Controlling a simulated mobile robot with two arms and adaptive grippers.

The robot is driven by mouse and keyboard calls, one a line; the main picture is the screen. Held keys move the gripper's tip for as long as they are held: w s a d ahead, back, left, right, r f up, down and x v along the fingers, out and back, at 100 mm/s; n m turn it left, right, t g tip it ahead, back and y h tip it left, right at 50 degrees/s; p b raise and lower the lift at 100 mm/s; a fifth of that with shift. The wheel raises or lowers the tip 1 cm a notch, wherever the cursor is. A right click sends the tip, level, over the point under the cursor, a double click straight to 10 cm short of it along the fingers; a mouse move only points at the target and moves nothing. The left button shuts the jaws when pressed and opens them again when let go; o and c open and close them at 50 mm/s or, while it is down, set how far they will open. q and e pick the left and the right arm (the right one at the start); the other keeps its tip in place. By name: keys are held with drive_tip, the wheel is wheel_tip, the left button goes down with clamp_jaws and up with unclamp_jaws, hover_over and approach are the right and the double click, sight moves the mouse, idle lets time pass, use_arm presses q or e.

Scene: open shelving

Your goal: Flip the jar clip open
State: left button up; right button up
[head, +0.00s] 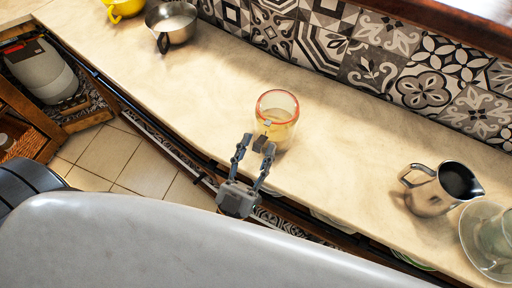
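A glass jar (279,131) with an orange rim stands upright on the counter near the middle of the head view. A small pale piece, which may be its clip (267,122), shows on the jar's near side; I cannot tell its position clearly. My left gripper (256,144) is at the near side of the jar, with its two fingers apart and pointing at it. The fingertips overlap the jar's lower near side in the picture, and I cannot tell whether they touch it. My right gripper is not in view.
A metal pitcher (432,192) and a glass dish (481,240) stand on the counter (340,165) at the right. A metal pan (173,20) and a yellow cup (124,8) are at the upper left. A patterned tile wall (370,60) runs behind. The counter around the jar is clear.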

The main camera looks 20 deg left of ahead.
use_arm(q)
drive_tip(key=v, duration=1.2)
idle(0.3)
